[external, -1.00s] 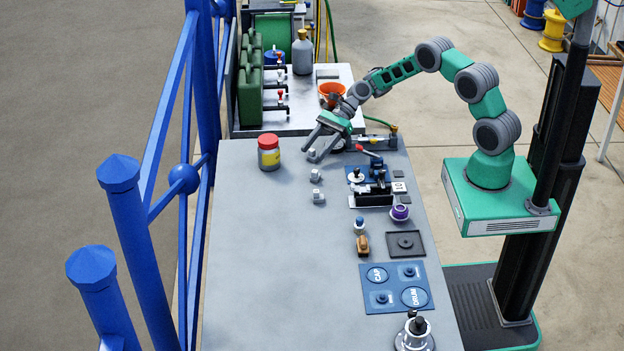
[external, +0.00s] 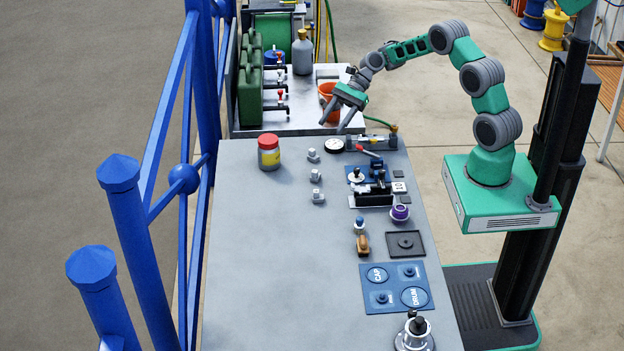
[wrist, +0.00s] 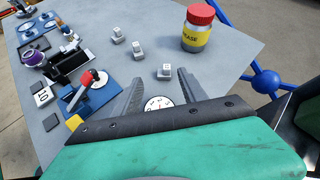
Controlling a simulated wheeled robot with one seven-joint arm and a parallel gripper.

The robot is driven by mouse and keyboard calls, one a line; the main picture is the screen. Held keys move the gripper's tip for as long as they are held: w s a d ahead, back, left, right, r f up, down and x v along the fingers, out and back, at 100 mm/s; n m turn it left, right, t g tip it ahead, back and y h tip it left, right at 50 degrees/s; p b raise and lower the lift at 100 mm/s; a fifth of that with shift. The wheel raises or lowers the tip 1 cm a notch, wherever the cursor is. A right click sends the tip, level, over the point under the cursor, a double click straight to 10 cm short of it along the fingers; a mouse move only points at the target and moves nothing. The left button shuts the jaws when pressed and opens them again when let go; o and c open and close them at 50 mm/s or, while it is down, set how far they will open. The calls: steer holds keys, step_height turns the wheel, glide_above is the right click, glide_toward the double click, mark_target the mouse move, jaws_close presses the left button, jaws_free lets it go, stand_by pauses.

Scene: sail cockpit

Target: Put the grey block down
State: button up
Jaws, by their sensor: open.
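Several small grey blocks stand in a row on the grey table. The far one (external: 313,155) is closest to my gripper, with a middle one (external: 315,175) and a near one (external: 318,196). In the wrist view the far block (wrist: 164,71) sits on the table just beyond the fingertips, apart from them. My gripper (external: 335,129) is open and empty, raised above the table's far end. Its open fingers also show in the wrist view (wrist: 160,82), with a round white dial (wrist: 158,103) visible between them.
A jar with a red lid (external: 269,152) stands left of the blocks. A red-handled lever device (external: 376,165), a purple knob (external: 400,212) and a blue panel (external: 395,300) line the right side. An orange funnel (external: 327,92) is behind. The table's left front is clear.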

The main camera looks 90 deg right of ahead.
steer(key=s+a+r+n+g+h, duration=0.1)
steer(key=a+r+n+g+h, duration=0.15)
steer(key=a+n, duration=0.45)
steer(key=a+r+n+g+h, duration=0.1)
steer(key=a+r+n+h, duration=0.3)
steer(key=a, duration=0.6)
steer(key=s+a+n+h, duration=0.1)
steer(key=s+a+n, duration=0.2)
steer(key=s+n, duration=0.3)
steer(key=s+a+n+h, duration=0.1)
steer(key=s+a+n, duration=0.1)
steer(key=s+n, duration=0.5)
steer(key=s+g, duration=0.1)
steer(key=s, duration=0.2)
steer(key=shift+s+a+n, duration=0.3)
steer(key=shift+a, duration=0.1)
